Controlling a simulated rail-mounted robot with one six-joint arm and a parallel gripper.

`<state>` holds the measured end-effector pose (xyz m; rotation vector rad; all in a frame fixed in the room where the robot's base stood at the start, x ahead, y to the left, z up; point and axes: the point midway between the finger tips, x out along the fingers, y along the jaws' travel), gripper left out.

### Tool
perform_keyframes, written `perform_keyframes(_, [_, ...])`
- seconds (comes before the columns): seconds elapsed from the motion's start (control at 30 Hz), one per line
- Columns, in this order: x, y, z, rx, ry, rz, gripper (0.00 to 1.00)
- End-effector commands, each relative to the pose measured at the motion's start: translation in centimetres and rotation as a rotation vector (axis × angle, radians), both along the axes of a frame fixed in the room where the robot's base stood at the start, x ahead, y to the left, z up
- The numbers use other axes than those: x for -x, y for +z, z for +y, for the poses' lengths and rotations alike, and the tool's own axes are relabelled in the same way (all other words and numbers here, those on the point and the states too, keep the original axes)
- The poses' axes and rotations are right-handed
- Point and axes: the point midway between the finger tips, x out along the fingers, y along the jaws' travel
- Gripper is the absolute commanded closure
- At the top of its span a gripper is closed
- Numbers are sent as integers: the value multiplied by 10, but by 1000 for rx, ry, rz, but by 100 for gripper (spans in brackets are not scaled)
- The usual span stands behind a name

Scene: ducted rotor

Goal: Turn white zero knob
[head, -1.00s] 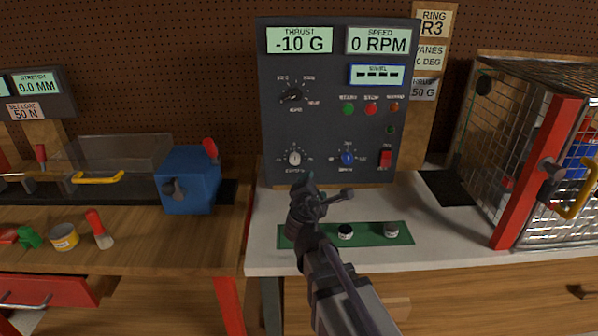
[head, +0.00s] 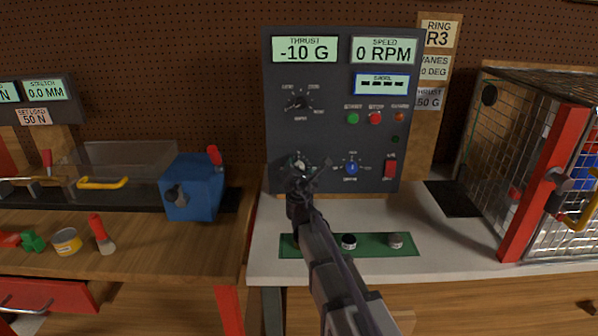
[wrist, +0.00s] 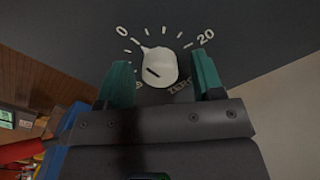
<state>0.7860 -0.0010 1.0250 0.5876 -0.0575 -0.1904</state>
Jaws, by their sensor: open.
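The white zero knob (wrist: 159,66) sits on the dark control panel (head: 338,100), at its lower left. In the wrist view it has a dark pointer line, and a scale around it shows 0 and 20. My gripper (wrist: 161,82) is open, with one teal finger on each side of the knob. Gaps show between the fingers and the knob; whether the fingertips have reached the knob's depth I cannot tell. In the head view my gripper (head: 302,172) covers most of the knob. The thrust display (head: 305,49) reads -10 G.
A blue knob (head: 351,168) and a red switch (head: 390,169) are right of the white knob. A selector knob (head: 298,103) is above it. A green strip (head: 374,245) with small round parts lies on the bench below. A mesh cage (head: 530,150) stands at right.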

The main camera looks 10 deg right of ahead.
Motion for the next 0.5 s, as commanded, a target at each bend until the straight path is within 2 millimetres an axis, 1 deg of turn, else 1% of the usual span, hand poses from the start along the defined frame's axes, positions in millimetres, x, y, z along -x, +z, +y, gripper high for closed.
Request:
perform_keyframes(0.17, [1,0,0,0,0,0,39])
perform_keyframes(0.5, [1,0,0,-1,0,0,72])
